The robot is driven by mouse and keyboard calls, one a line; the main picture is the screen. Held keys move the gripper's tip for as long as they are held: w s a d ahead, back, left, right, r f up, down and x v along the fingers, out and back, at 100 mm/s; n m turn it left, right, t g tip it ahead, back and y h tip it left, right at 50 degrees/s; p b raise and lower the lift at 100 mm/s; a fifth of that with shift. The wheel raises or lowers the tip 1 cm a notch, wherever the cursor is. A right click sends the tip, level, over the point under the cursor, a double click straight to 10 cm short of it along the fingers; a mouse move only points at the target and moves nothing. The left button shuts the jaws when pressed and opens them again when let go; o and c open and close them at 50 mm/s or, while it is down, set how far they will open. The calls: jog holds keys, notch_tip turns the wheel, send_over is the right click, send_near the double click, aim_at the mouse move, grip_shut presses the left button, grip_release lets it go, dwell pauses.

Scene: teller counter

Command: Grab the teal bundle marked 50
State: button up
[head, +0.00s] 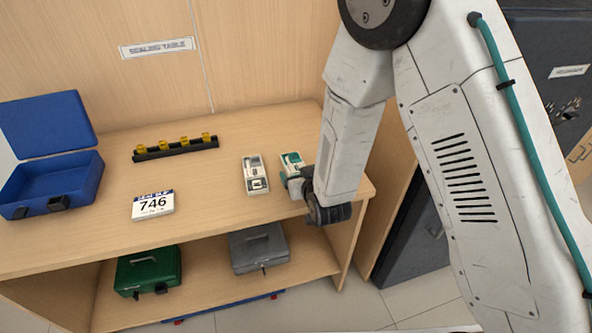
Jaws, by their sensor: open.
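A pale bundle with a teal-green band (291,159) lies on the right part of the tabletop. Its number is too small to read. My gripper (289,179) is low over the table at this bundle's near end, with my arm coming from the right. It is open; whether its fingers touch the bundle or stand around it I cannot tell. My wrist hides part of the table there. A second pale bundle with a grey-dark band (254,184) lies just left, apart from the gripper.
A sign reading 746 (153,205) lies at the table's front. A black rack with several yellow pieces (176,149) is behind it. An open blue box (52,182) stands far left. Green (149,270) and grey (258,248) boxes sit on the lower shelf. The middle tabletop is mostly clear.

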aim_at(296, 170)
jog(key=shift+x, duration=1.2)
jog(key=c, duration=1.1)
jog(key=shift+r, duration=0.15)
